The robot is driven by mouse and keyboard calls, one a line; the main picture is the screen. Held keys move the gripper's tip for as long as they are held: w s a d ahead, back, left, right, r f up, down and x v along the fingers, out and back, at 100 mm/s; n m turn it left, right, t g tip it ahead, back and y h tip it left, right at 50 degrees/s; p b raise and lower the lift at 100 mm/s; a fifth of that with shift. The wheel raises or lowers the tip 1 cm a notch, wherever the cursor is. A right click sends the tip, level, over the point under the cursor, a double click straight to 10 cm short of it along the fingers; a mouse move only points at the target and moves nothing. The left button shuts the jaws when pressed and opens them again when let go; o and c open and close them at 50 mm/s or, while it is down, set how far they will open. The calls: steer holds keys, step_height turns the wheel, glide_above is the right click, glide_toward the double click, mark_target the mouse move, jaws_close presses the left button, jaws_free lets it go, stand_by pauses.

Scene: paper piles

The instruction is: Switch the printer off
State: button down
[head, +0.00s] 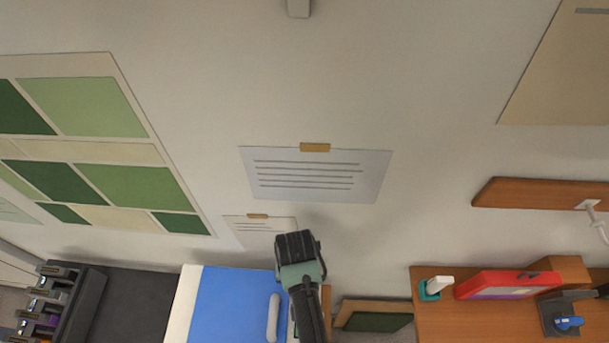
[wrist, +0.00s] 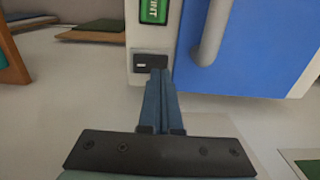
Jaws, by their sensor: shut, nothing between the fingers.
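The printer is a white body with a blue front (head: 225,300) and a pale grey bar handle, low in the head view. In the wrist view its blue front (wrist: 265,50) and grey handle fill the upper right. Left of these is a white strip with a green lettered label (wrist: 153,11) and, under it, a small dark switch (wrist: 150,61) with a pale mark at its left. My gripper (wrist: 158,76) is shut and empty, its fingertips just below the switch and overlapping its lower right edge in view. I cannot tell whether they touch.
In the head view, a wooden desk (head: 440,320) at the lower right holds a red box (head: 507,285) and a stapler-like item. A dark unit (head: 130,305) stands left of the printer. Papers and a green-patterned poster (head: 100,145) hang on the wall.

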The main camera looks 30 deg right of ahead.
step_height(320, 180, up, 4)
steer(key=p, duration=0.4)
steer(key=shift+r, duration=0.2)
steer(key=shift+s+f, duration=0.1)
